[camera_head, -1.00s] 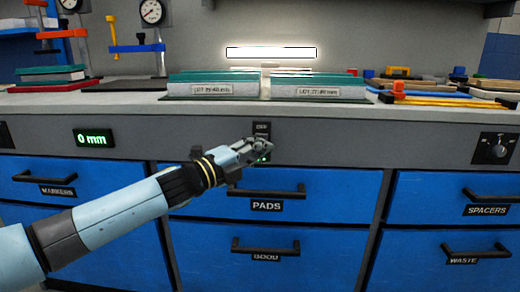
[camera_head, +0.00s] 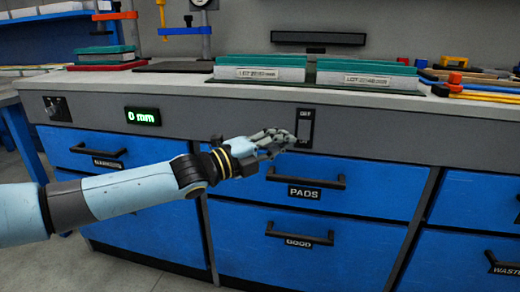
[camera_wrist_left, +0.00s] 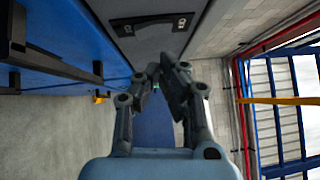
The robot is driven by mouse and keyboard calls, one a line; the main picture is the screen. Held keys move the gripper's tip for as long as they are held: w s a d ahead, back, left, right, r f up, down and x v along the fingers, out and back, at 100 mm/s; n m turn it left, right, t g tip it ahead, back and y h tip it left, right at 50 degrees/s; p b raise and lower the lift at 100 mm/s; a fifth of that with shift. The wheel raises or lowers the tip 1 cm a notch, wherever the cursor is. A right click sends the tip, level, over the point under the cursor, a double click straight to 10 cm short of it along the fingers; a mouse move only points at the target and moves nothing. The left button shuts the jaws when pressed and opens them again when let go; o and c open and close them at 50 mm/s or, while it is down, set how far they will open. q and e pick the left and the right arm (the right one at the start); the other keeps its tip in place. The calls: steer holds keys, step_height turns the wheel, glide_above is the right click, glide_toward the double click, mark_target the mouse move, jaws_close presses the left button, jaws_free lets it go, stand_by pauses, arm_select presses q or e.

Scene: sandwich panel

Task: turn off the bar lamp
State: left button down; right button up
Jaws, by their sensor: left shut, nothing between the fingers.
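The bar lamp (camera_head: 318,38) is a long dark bar above the back of the bench, and it is unlit. A switch (camera_head: 305,127) with a dark frame and a label reading OFF is set in the grey front panel above the PADS drawer. My left gripper (camera_head: 284,138) is shut and empty, just left of and slightly below the switch; I cannot tell whether it touches it. In the left wrist view its fingers (camera_wrist_left: 160,72) meet at the tips, and a dark plate (camera_wrist_left: 152,25) shows on the grey panel beyond. My right gripper is out of view.
Blue drawers with protruding black handles (camera_head: 305,179) line the front below the panel. A green 0 mm display (camera_head: 143,117) and a dark knob (camera_head: 55,107) are further left. Teal-topped lot stacks (camera_head: 262,66) stand on the bench.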

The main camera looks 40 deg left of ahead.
arm_select(q)
steer(key=v, duration=0.6)
stand_by(0.4)
